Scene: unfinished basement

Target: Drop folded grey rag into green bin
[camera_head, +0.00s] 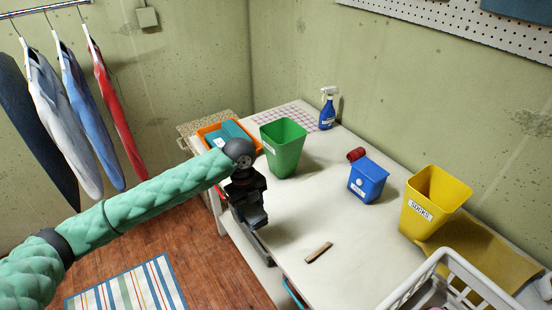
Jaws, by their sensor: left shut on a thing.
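The green bin (283,152) stands upright and open-topped on the white table, near its back left part, with a white label on its left side. My left gripper (252,218) points down at the table's left front edge, in front of and to the left of the green bin, apart from it. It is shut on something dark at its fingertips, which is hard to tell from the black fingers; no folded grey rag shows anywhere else. The inside bottom of the bin is hidden. My right gripper is out of view.
An orange tray (204,131) is left of the green bin. A white basket (402,291) is front right.

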